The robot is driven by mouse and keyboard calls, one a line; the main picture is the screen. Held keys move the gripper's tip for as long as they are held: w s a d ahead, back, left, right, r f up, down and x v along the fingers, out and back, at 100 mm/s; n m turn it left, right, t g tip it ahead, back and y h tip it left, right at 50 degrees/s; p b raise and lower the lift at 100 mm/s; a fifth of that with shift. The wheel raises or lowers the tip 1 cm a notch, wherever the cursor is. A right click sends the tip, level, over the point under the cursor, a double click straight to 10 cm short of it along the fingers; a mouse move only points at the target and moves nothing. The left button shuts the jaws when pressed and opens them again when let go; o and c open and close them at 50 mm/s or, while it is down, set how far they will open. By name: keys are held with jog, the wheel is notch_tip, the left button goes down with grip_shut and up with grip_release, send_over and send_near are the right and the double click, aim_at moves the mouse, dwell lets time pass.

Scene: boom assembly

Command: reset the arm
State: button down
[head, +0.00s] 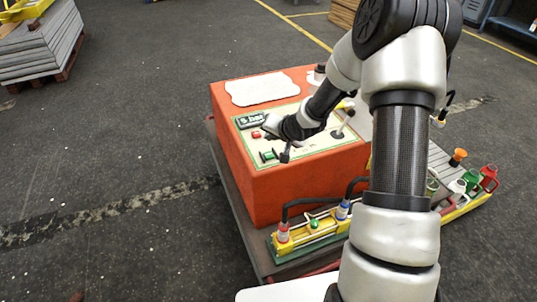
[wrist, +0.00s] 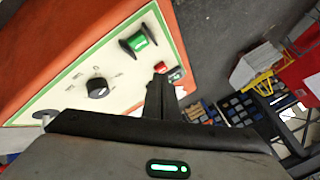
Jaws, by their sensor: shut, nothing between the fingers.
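My arm reaches from the right over an orange box (head: 300,188) with a cream control panel (head: 318,142) on top. My gripper (head: 285,156) is shut and empty, low over the panel beside a green switch (head: 268,155). Whether it touches the panel I cannot tell. In the wrist view the shut fingers (wrist: 160,82) point toward a red button (wrist: 160,66). The green switch also shows in the wrist view (wrist: 138,43), with a black knob (wrist: 98,88) at the left. A small display (head: 251,119) sits at the panel's far left corner. My gripper and forearm hide part of the panel.
A yellow fixture (head: 315,228) with hoses stands along the box's front right. Red (head: 489,177) and green (head: 471,180) parts stand on a rack at the right. A pallet stack (head: 42,45) is at the far left. The floor on the left is clear.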

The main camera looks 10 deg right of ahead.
jog(key=s+d+r+n+g+h, duration=0.1)
jog(key=s+d+r+n+h, duration=0.1)
jog(key=s+r, duration=0.7)
jog(key=s+d+r+n+g+h, duration=0.1)
jog(key=s+r+h, duration=0.1)
jog(key=s+r, duration=0.65)
jog(key=s+a+r+n+g+y, duration=0.15)
jog(key=s+r, duration=0.25)
jog(key=s, duration=0.6)
jog(key=s+a+r+n, duration=0.15)
jog(key=s+r, duration=0.25)
jog(key=s, duration=0.6)
notch_tip(320, 180, up, 13)
jog(key=p, duration=1.2)
jog(key=shift+w+a+f, duration=0.15)
jog(key=shift+w+f, duration=0.05)
jog(key=shift+w, duration=0.2)
